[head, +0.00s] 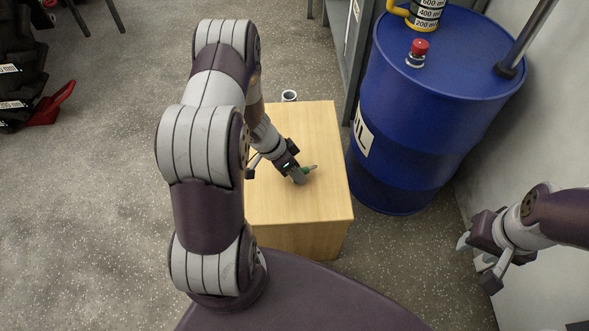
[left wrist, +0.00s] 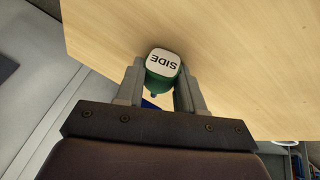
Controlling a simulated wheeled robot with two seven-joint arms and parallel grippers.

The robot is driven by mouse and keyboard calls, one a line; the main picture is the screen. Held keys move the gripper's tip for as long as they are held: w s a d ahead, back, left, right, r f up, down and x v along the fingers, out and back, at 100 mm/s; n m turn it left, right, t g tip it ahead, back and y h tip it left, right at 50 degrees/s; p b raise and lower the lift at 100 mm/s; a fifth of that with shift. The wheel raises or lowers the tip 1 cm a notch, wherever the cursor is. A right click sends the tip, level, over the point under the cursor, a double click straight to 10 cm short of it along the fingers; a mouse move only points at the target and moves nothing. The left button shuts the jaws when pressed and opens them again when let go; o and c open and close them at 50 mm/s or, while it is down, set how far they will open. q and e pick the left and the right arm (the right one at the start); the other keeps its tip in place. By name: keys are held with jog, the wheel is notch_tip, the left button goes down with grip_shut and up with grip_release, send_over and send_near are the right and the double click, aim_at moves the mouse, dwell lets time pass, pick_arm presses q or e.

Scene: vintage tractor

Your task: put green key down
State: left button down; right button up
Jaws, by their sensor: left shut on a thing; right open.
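The green key (head: 307,170) shows as a small green piece at my left gripper, just over the top of the wooden box-like table (head: 330,200). My left gripper (head: 298,177) is shut on it. In the left wrist view the key (left wrist: 163,66) has a green body and a white face marked "SIDE", and it sits between the two fingers of my left gripper (left wrist: 160,88). I cannot tell whether the key touches the wood (left wrist: 230,60). My right gripper (head: 474,252) is open and empty over the floor at the right, away from the table.
A blue barrel (head: 400,140) stands right of the table, with a red-capped item (head: 417,53) and a yellow-handled measuring container (head: 426,14) on top. A small cup-like item (head: 289,96) is at the table's far edge. Bare tabletop lies around the key.

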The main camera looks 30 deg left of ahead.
pick_arm(q)
jog(key=shift+s+f, duration=0.3)
jog(key=shift+f, duration=0.25)
jog(key=c, duration=0.7)
grip_release()
jog(key=shift+d+f, duration=0.1)
jog(key=shift+r, duration=0.25)
jog(key=w+p+v, duration=0.1)
jog(key=p+v, duration=0.7)
jog(key=v, duration=0.4)
jog(key=w+r+n+t+y, duration=0.2)
jog(key=w+r+y, duration=0.35)
jog(key=r, duration=0.45)
jog(key=s+d+r+n+g, duration=0.2)
jog(key=s+d+r+n, duration=0.2)
jog(key=s+d+r, duration=0.4)
jog(key=s+d, duration=0.2)
jog(key=s, duration=0.3)
jog(key=shift+d+g, duration=0.2)
jog(key=shift+g, duration=0.2)
